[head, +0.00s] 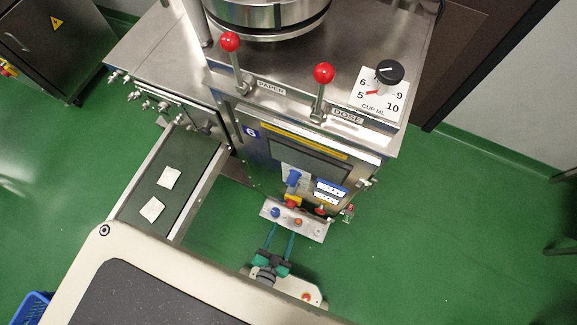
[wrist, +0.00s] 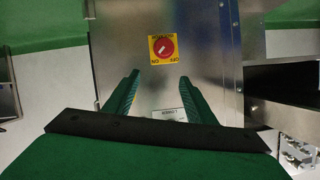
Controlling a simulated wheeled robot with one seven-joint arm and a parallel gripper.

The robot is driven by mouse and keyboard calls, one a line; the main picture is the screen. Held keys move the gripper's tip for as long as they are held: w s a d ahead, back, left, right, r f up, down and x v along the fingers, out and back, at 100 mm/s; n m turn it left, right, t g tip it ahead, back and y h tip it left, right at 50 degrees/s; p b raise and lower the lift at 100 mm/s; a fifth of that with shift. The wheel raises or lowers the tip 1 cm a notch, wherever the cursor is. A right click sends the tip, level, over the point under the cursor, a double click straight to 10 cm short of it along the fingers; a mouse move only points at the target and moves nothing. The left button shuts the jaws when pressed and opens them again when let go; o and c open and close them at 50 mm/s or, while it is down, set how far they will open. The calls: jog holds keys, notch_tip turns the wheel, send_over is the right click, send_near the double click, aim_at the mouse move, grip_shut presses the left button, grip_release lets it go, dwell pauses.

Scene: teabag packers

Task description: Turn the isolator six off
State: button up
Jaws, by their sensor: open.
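The isolator is a red rotary knob on a yellow plate (wrist: 163,48) with ON and OFF lettering, fixed to a metal panel ahead in the wrist view. Its lettering appears upside down there. In the head view my gripper (head: 281,238) points at the front of the machine (head: 245,110) with the blue 6 label. A small white label (wrist: 168,115), unreadable, sits between the fingers.
A control box (head: 314,230) with several buttons juts out just above my gripper. Levers with red knobs (head: 230,42) and a dose dial (head: 390,72) are on top. A conveyor (head: 130,204) with two teabags is at left. Green floor is clear at right.

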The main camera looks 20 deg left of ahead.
aim_at(290, 207)
jog(key=w+f, duration=0.2)
jog(key=w, duration=0.1)
jog(key=w+a+f, duration=0.1)
jog(key=w+f, duration=0.2)
jog(key=w, duration=0.1)
jog(key=w+f, duration=0.2)
jog(key=w, duration=0.1)
jog(key=shift+w+a+f, duration=0.15)
jog(key=shift+w+a, duration=0.15)
jog(key=shift+a, duration=0.1)
jog(key=shift+a, duration=0.1)
jog(key=c, duration=1)
